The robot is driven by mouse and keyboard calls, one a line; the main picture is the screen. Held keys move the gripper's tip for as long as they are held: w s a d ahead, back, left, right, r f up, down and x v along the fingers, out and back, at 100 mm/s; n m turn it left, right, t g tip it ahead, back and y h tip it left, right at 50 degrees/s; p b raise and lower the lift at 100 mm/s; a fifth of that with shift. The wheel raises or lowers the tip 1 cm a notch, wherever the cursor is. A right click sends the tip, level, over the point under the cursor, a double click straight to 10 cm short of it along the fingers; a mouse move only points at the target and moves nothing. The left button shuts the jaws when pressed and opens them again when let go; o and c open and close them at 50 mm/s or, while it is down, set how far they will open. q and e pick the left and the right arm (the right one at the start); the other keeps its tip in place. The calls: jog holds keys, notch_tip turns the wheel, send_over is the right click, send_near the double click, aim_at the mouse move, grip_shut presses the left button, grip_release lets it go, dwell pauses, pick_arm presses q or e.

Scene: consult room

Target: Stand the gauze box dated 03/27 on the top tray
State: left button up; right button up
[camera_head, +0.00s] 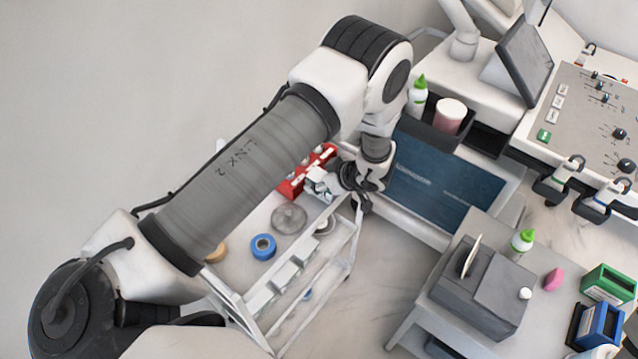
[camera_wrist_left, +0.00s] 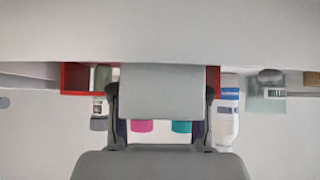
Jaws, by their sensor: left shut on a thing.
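My left gripper (camera_head: 318,187) is over the far end of a white cart, beside a red bin (camera_head: 291,186). It is shut on a pale box-like thing, which shows in the left wrist view (camera_wrist_left: 165,92) between the two fingers. No date is readable on it, so I cannot tell whether it is the 03/27 gauze box. The cart's top tray (camera_head: 240,268) carries a clear round dish (camera_head: 289,218), a blue tape roll (camera_head: 263,246) and a tan roll (camera_head: 217,253). My forearm hides part of the tray. My right gripper is not in view.
Several pale box-like shapes (camera_head: 286,276) line the cart's near side. On the right, a grey table holds a dark grey box (camera_head: 480,287), a green-capped bottle (camera_head: 522,243) and a green box (camera_head: 608,284). A machine with a tilted screen (camera_head: 525,58) stands behind.

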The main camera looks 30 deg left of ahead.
pick_arm(q)
jog(key=shift+s, duration=0.1)
jog(key=o, duration=1.1)
jog(key=shift+f, duration=0.1)
jog(key=shift+o, duration=0.2)
jog(key=shift+r, duration=0.25)
jog(key=p+v, duration=1.1)
jog(key=v, duration=0.1)
jog(key=shift+f, duration=0.1)
